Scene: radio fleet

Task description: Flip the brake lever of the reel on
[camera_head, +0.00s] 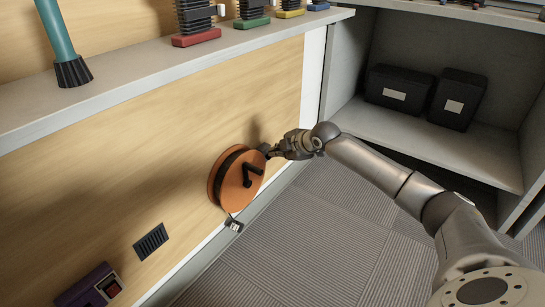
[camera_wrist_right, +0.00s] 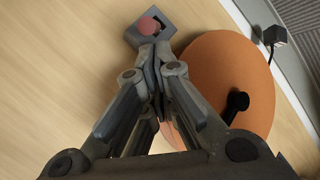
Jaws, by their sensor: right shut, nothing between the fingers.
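The orange reel (camera_head: 228,181) is mounted on the wooden wall panel, with a black crank handle (camera_head: 248,172) on its face. In the right wrist view the reel (camera_wrist_right: 215,75) fills the right side, with its handle (camera_wrist_right: 237,103) low on the disc. A grey bracket with a red-tipped piece (camera_wrist_right: 150,25), which looks like the brake lever, sits beside the reel's rim. My right gripper (camera_head: 267,152) is shut and empty at the reel's upper right edge. In the wrist view its fingertips (camera_wrist_right: 153,53) are right at the bracket; contact is unclear. My left gripper is out of view.
A grey shelf (camera_head: 130,82) runs above the reel. A plug (camera_head: 234,225) hangs below it. A vent (camera_head: 151,241) and a purple device (camera_head: 92,288) are at lower left. Black boxes (camera_head: 400,88) stand in the right-hand cabinet. The carpeted floor (camera_head: 310,245) is clear.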

